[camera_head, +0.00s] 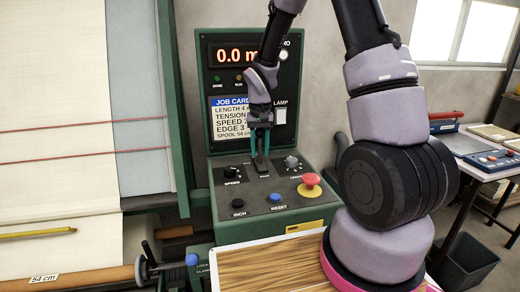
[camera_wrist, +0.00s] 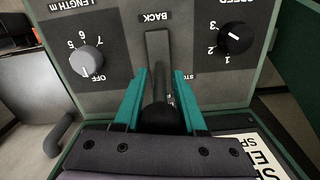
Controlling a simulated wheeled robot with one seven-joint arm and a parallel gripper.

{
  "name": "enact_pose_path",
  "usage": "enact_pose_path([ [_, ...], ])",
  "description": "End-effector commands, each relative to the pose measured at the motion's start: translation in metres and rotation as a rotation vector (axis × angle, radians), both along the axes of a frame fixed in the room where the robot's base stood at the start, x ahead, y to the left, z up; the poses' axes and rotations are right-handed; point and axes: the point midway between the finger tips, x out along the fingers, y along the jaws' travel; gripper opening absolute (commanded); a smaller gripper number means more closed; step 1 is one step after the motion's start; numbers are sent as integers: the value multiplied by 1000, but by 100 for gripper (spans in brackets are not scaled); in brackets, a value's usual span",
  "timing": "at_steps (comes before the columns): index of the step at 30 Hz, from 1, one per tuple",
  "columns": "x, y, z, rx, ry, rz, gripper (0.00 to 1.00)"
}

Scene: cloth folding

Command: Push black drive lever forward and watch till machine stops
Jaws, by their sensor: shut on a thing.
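The black drive lever (camera_wrist: 160,105) stands in its slot on the sloped top of the green-edged control console (camera_head: 262,222). My gripper (camera_head: 260,158) reaches down to the console from above, and its teal fingers (camera_wrist: 158,100) are shut on the lever from both sides. The wrist view shows a "BACK" label at one end of the slot and a partly hidden label beside it. My fingers hide much of the lever in the head view. The red display (camera_head: 236,55) reads about 0.0 m, its end partly covered by my arm.
A red stop button (camera_head: 311,180), a blue reset button (camera_head: 274,198), a black inch button (camera_head: 238,204) and a speed knob (camera_head: 230,172) surround the lever. A job card (camera_head: 232,117) is on the upright panel. Cream cloth (camera_head: 55,120) lies at left, a wooden board (camera_head: 275,268) in front.

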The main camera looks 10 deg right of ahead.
Motion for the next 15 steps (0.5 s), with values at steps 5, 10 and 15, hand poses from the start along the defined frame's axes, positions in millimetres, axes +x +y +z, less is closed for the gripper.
enact_pose_path([
  [5,4,0,0,-1,21,-1,0],
  [10,10,0,0,-1,93,-2,0],
  [15,11,0,0,0,115,0,0],
])
